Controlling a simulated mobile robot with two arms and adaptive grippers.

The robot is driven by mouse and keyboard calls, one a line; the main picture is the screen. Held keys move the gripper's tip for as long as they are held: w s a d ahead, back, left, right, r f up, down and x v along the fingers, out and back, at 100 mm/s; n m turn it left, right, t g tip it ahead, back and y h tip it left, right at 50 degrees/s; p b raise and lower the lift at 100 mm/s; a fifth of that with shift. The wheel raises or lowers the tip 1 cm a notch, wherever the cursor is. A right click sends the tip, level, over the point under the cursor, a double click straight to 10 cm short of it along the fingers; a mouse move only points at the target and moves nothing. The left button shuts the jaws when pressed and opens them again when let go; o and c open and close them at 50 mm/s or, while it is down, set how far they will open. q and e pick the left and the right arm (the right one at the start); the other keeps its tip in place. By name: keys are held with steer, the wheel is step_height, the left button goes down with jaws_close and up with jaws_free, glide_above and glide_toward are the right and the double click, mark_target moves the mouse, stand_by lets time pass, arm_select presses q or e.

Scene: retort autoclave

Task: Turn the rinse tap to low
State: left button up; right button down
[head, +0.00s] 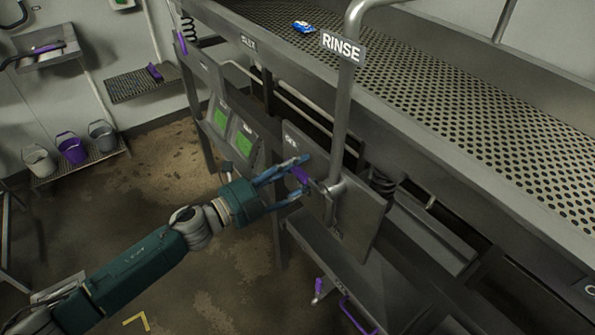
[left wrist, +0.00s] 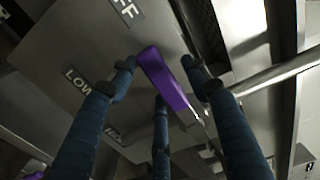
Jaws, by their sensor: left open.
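The rinse tap has a purple lever (head: 299,174) on a grey panel (head: 357,215), below the RINSE sign (head: 343,47). My left gripper (head: 300,178) is at the lever, its blue fingers spread to either side. In the left wrist view the purple lever (left wrist: 165,78) lies between the open fingers (left wrist: 160,80), with a third finger below it. I cannot tell whether any finger touches it. The lever's free end points up and left, nearer the label ending in F (left wrist: 127,10) than the LOW label (left wrist: 76,80). A third label is partly hidden. My right gripper is not in view.
A vertical grey pipe (head: 343,120) rises beside the tap. The perforated grey table (head: 430,90) runs above and to the right, with a small blue item (head: 303,27) on it. Green-faced panels (head: 243,145) are left of the tap. Buckets (head: 72,150) stand far left.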

arm_select(q)
jaws_close()
steer(key=shift+f, duration=0.1)
step_height(320, 180, down, 6)
steer(key=s+d+n+p, duration=0.1)
steer(key=s+n, duration=0.1)
steer(key=n, duration=0.7)
steer(key=shift+s+d+p, duration=0.2)
steer(key=shift+d+p, duration=0.1)
steer(key=shift+d, duration=0.05)
